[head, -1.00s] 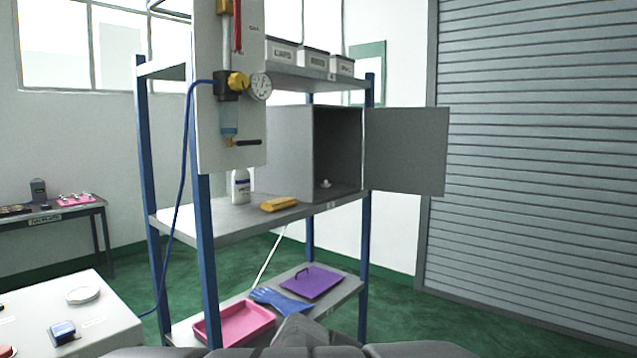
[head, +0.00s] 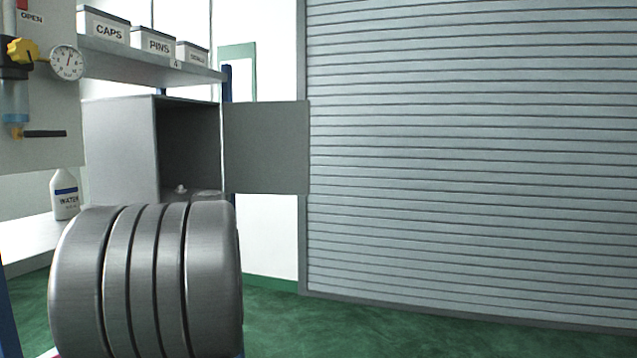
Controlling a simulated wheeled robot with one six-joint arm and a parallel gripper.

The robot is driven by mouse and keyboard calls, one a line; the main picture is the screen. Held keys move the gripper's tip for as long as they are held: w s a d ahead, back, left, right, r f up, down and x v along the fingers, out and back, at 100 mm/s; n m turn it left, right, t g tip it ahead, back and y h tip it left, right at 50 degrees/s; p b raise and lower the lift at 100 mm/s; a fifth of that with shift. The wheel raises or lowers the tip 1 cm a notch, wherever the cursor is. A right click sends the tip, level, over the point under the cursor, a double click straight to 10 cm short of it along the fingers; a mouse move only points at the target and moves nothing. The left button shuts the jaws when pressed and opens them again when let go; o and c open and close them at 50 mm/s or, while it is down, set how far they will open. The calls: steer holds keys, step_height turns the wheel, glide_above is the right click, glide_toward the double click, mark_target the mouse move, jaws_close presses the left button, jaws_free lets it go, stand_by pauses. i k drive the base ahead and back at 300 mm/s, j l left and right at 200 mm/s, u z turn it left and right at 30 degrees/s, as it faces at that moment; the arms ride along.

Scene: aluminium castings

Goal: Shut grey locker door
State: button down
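The grey locker (head: 118,145) stands on the middle shelf of the rack, and its front opening shows a dark inside. The grey locker door (head: 266,147) stands wide open, swung out to the right of the opening. A small pale object (head: 181,188) sits on the locker floor near the opening. A large grey ribbed cylinder, which looks like part of my own arm, fills the lower left and hides the shelf front below the locker. My gripper's fingers do not show.
Boxes labelled CAPS (head: 104,30) and PINS (head: 153,43) stand on the upper shelf (head: 140,62). A white water bottle (head: 65,195) is left of the locker. A pressure gauge (head: 66,62) hangs at far left. A grey roller shutter (head: 470,160) covers the right; green floor (head: 400,325) before it looks clear.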

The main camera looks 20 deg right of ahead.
mark_target(265, 145)
steer(key=i+l+z, duration=0.2)
steer(key=i+l, duration=0.55)
steer(key=l, duration=0.15)
steer(key=i+l+z, duration=0.2)
steer(key=i+l, duration=0.55)
steer(key=i+l+z, duration=0.15)
steer(key=i+l, duration=0.5)
steer(key=i, duration=0.25)
